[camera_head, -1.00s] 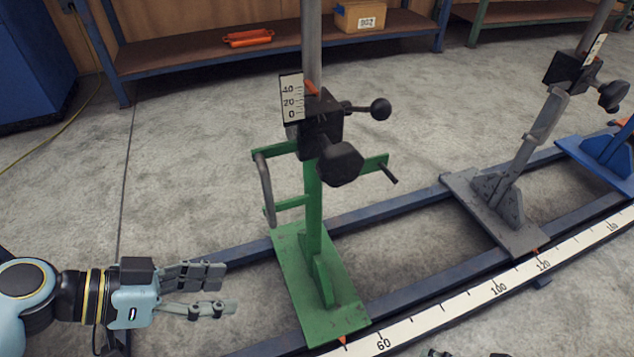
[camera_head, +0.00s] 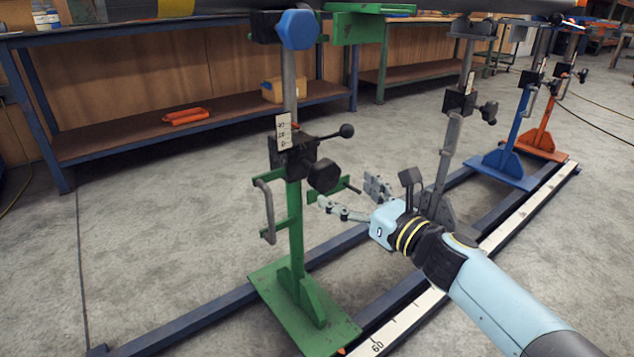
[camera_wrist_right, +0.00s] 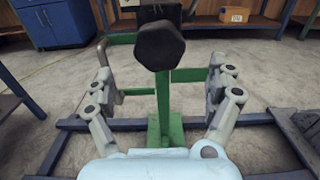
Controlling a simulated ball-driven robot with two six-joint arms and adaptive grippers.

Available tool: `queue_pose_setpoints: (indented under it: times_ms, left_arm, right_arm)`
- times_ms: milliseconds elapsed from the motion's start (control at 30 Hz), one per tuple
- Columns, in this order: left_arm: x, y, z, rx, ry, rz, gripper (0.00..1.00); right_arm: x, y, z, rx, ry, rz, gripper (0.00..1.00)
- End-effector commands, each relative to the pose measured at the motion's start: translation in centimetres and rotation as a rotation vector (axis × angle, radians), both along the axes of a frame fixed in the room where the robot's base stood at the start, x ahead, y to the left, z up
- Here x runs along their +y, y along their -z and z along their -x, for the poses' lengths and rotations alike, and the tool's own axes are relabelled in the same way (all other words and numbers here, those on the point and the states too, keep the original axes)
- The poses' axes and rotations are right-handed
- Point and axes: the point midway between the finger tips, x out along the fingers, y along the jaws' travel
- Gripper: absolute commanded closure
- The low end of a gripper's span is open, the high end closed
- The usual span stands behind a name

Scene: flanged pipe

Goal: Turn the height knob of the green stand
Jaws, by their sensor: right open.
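The green stand (camera_head: 296,228) stands upright on the floor rails left of centre in the head view. Its dark clamp block carries a black lobed knob (camera_head: 324,176), a ball-ended lever (camera_head: 346,131) and a white height scale (camera_head: 284,131). My right gripper (camera_head: 343,192) is open and empty, just right of and slightly below the black knob. In the right wrist view, the knob (camera_wrist_right: 159,46) shows ahead, between and above the spread fingers, with no visible contact. The green post (camera_wrist_right: 162,100) is behind it. My left gripper is out of view.
A grey stand (camera_head: 449,160), a blue stand (camera_head: 507,155) and an orange stand stand to the right. A pipe (camera_head: 440,6) runs overhead. The floor at left is clear.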

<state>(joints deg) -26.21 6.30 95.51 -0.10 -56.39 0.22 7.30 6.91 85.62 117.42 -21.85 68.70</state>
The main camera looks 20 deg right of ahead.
Motion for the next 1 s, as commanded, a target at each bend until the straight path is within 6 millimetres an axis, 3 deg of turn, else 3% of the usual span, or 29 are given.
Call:
queue_pose_setpoints:
  times_ms: [100,333,767,1000]
  left_arm:
    - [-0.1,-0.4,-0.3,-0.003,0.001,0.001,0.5]
    - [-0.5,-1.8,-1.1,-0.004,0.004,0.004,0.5]
    - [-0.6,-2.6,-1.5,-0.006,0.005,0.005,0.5]
    - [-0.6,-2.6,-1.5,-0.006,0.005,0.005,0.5]
  right_arm:
    - [1.0,0.0,-2.5,-0.002,0.0,0.0,0.11]
    - [2.2,0.2,-6.0,-0.001,0.0,0.002,0.11]
    - [2.7,0.1,-7.2,0.0,-0.001,0.004,0.11]
    - [2.7,0.1,-7.1,0.0,-0.001,0.004,0.41]
